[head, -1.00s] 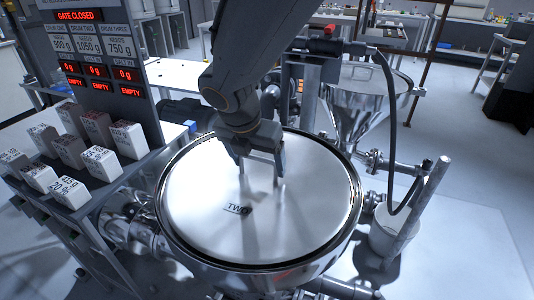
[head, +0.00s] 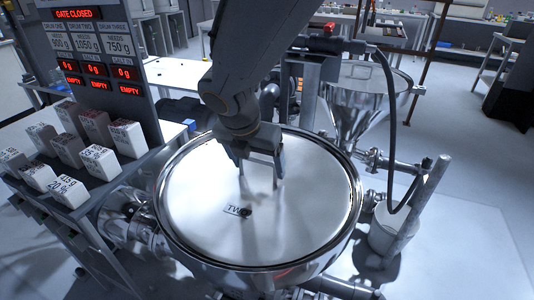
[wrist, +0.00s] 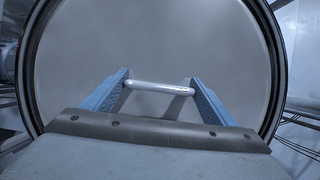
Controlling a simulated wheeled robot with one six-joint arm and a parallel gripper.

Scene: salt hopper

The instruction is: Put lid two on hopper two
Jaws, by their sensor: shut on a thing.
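Lid two (head: 290,220) is a round, shiny metal disc with a "TWO" label near its front. It lies in the mouth of hopper two (head: 345,240), inside the dark ring of the rim, and looks level. I cannot tell whether it is fully seated. My gripper (head: 262,178) is over the lid's middle, shut on its handle. In the wrist view, the blue fingers of my gripper (wrist: 160,88) stand at both ends of the light handle bar (wrist: 158,86). The lid's grey face (wrist: 150,45) fills the view behind them, ringed by the dark rim.
An open hopper (head: 360,95) stands behind right. A display board (head: 95,50) reads "GATE CLOSED", with several labelled weight blocks (head: 70,150) on a rack below it. A grey post (head: 420,200) and a white bucket (head: 385,232) stand at right.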

